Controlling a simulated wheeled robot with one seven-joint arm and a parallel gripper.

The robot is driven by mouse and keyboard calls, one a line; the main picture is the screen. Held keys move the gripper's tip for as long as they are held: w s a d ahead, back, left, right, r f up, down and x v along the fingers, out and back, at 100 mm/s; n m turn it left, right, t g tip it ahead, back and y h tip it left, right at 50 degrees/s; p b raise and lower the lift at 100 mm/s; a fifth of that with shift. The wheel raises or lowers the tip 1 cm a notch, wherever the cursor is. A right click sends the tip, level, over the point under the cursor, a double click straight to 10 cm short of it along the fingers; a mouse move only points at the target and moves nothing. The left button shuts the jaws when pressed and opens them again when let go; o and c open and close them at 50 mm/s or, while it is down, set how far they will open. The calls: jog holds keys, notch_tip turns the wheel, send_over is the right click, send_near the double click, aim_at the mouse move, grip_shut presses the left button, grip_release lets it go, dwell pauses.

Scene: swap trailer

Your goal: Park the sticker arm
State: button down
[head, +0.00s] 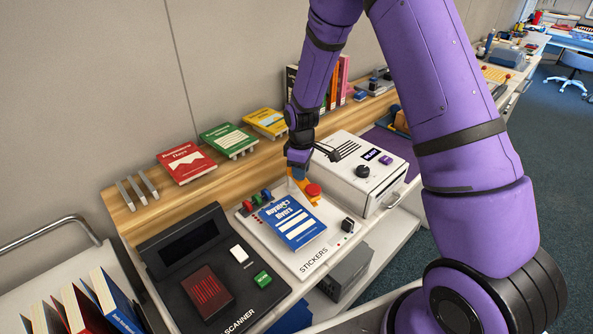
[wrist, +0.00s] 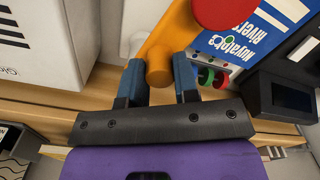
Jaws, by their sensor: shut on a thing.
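The sticker arm (head: 305,182) is an orange bar with a round red knob (head: 313,190) on top. It stands at the back right of the white sticker station, beside a blue book (head: 292,222) lying on the plate. My gripper (head: 298,168) reaches down from behind the station, and its closed jaws hold the orange bar. In the wrist view, the blue fingers of my gripper (wrist: 158,80) press on both sides of the rounded orange end of the bar (wrist: 165,45). The red knob also shows there (wrist: 218,10). The gripper partly hides the bar in the head view.
A white machine (head: 352,172) with a dark dial stands close to the right. A black scanner (head: 195,265) is at the left. Red, green and yellow books stand on the shelf (head: 170,200) behind.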

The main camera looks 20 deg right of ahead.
jog(key=shift+w+d+n, duration=0.1)
jog(key=shift+d+n, duration=0.3)
jog(key=shift+n, duration=0.4)
jog(key=shift+w+d+n, duration=0.1)
jog(key=shift+d+n, duration=0.25)
jog(key=shift+n, duration=0.45)
jog(key=c, duration=0.9)
grip_release()
notch_tip(320, 180, up, 11)
jog(key=shift+f, duration=0.1)
